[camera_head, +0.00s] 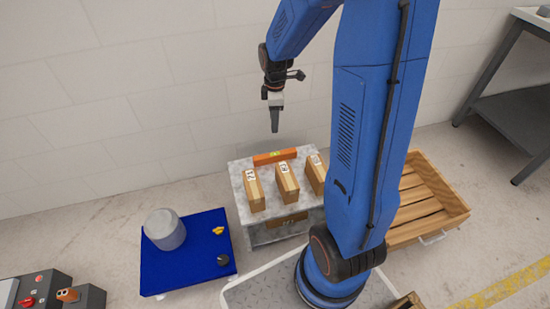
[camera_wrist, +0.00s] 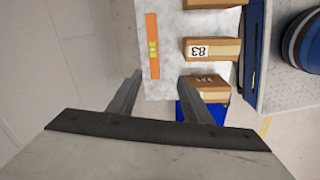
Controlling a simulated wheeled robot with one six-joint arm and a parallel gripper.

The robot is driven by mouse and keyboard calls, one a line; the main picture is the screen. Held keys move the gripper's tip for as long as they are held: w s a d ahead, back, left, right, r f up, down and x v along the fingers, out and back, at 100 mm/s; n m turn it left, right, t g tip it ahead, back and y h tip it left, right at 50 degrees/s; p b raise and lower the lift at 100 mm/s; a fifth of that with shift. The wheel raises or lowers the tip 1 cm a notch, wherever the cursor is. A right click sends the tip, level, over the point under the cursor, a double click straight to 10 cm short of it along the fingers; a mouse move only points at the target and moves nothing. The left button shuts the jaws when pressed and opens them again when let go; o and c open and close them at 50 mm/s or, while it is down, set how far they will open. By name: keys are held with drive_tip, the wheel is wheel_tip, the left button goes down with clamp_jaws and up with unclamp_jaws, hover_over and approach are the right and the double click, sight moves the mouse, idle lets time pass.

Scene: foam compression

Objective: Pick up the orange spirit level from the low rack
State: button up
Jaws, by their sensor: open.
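The orange spirit level (camera_head: 274,157) lies along the back edge of the low rack's grey top (camera_head: 237,179), behind several boxes. In the wrist view the level (camera_wrist: 152,30) is a thin orange bar with a yellow-green vial in its middle. My gripper (camera_head: 275,130) points down above the rack's back edge and looks apart from the level. In the wrist view its two fingers (camera_wrist: 155,92) are spread with nothing between them, and the level lies beyond the fingertips.
Wooden boxes with number labels stand on the rack in front of the level, including one labelled 83 (camera_wrist: 212,48). A white wall (camera_head: 130,100) is close behind. A blue platform (camera_head: 185,262) with a grey cylinder (camera_head: 164,229) is left; a slatted wooden crate (camera_head: 425,207) is right.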

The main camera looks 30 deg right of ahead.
drive_tip(key=n, duration=0.2)
hover_over(276, 154)
wheel_tip(276, 154, down, 7)
drive_tip(key=shift+g, duration=0.4)
drive_tip(key=f, duration=1.1)
drive_tip(key=shift+a+f, duration=0.35)
drive_tip(key=shift+w+d+f, duration=0.1)
drive_tip(key=shift+d+f, duration=0.1)
drive_tip(key=shift+f, duration=1.15)
drive_tip(key=shift+d+f, duration=0.15)
drive_tip(key=shift+f, duration=1.15)
clamp_jaws()
